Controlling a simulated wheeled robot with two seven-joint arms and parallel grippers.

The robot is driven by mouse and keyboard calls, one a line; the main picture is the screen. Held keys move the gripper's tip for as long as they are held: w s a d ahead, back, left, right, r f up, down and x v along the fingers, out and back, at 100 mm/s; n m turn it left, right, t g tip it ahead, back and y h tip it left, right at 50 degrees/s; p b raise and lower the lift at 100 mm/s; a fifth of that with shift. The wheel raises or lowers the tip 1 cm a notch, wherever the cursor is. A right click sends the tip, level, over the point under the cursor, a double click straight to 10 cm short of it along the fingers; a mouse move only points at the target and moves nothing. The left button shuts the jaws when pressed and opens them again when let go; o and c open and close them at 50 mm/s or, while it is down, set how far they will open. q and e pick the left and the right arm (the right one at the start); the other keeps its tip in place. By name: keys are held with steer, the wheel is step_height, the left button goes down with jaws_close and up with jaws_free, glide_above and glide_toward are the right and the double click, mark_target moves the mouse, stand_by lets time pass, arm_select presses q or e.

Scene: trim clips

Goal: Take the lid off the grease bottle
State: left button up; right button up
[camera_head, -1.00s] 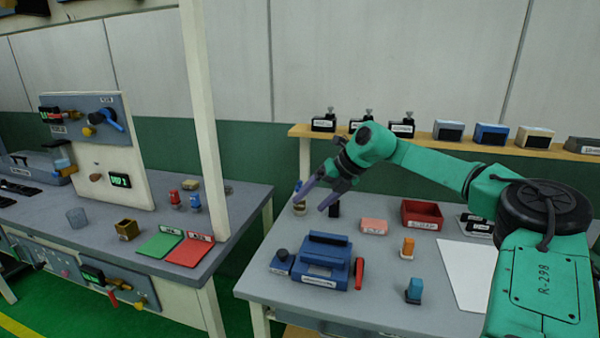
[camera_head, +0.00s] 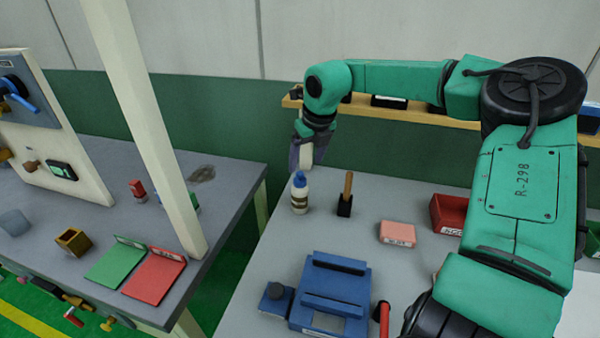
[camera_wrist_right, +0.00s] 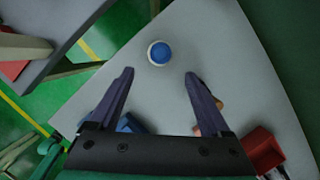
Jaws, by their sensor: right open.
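The grease bottle (camera_head: 299,200), white with a brown band and a blue lid (camera_head: 299,178), stands upright near the far left corner of the right-hand bench. The lid is on the bottle. In the right wrist view the lid (camera_wrist_right: 160,52) is a blue disc with a pale ring around it, just beyond the fingertips and roughly centred between them. My right gripper (camera_wrist_right: 159,76) is open and empty, pointing down. In the head view my right gripper (camera_head: 303,158) is just above the lid, apart from it. My left gripper is not in view.
A wooden-handled tool (camera_head: 346,195) stands close to the bottle's right. A pink block (camera_head: 397,233), a red bin (camera_head: 450,212) and a blue fixture (camera_head: 333,290) are on the same bench. A white post (camera_head: 150,125) rises from the left bench. A shelf runs behind.

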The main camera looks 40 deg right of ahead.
mark_target(301, 174)
steer(key=p+x, duration=0.1)
steer(key=x, duration=0.4)
steer(key=p+x, duration=0.1)
steer(key=x, duration=0.1)
steer(key=shift+w+d+f+p, duration=0.1)
steer(key=shift+w+p, duration=0.2)
steer(key=shift+w, duration=0.1)
steer(key=shift+w+f, duration=0.1)
steer(key=shift+f, duration=0.05)
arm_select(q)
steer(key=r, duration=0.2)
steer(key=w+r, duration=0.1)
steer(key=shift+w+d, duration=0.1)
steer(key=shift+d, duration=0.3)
arm_select(e)
jaws_close()
